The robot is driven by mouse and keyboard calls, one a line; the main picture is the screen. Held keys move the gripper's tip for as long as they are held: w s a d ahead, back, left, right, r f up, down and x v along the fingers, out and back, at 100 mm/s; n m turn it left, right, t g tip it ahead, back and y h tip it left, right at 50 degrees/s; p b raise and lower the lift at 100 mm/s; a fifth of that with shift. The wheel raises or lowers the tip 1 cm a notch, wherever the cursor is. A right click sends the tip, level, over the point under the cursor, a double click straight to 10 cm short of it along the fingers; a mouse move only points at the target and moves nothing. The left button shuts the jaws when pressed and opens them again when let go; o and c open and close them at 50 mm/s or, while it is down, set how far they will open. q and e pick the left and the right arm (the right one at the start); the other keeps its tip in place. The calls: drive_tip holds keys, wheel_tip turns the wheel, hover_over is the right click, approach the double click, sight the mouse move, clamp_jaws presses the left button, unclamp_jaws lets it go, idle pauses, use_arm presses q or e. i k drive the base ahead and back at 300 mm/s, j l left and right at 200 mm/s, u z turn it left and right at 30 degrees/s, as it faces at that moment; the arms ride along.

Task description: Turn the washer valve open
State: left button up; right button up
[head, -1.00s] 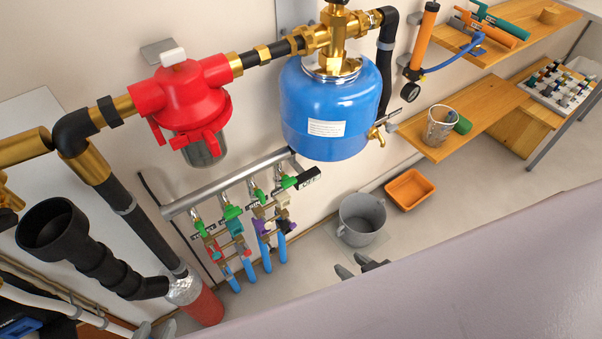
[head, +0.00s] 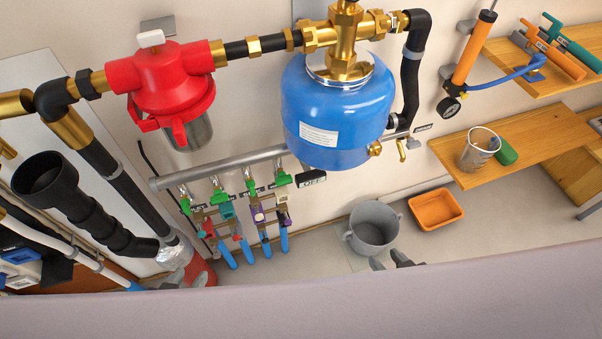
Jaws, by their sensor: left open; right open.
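Several valves with green handles (head: 219,191) hang in a row under a grey horizontal pipe (head: 225,167) on the wall. Small dark labels sit between them, too small to read, so I cannot tell which is the washer valve. Below them are red, teal, purple and white fittings and blue-ended pipes (head: 284,240). My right gripper (head: 389,263) is open and empty, its dark fingertips showing above the pale foreground surface, in front of the bucket and right of the valves. My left gripper (head: 184,281) barely shows at lower left, below the valves; most of it is hidden.
A blue tank (head: 345,115) and a red filter housing (head: 165,85) overhang the valves. A black pipe (head: 85,210) stands at left. A grey bucket (head: 372,229) and orange tub (head: 436,209) stand on the floor at right. The pale surface (head: 330,305) fills the foreground.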

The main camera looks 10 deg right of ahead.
sight(283, 179)
drive_tip(key=i+l, duration=0.1)
drive_tip(key=l, duration=1.4)
drive_tip(key=i, duration=0.05)
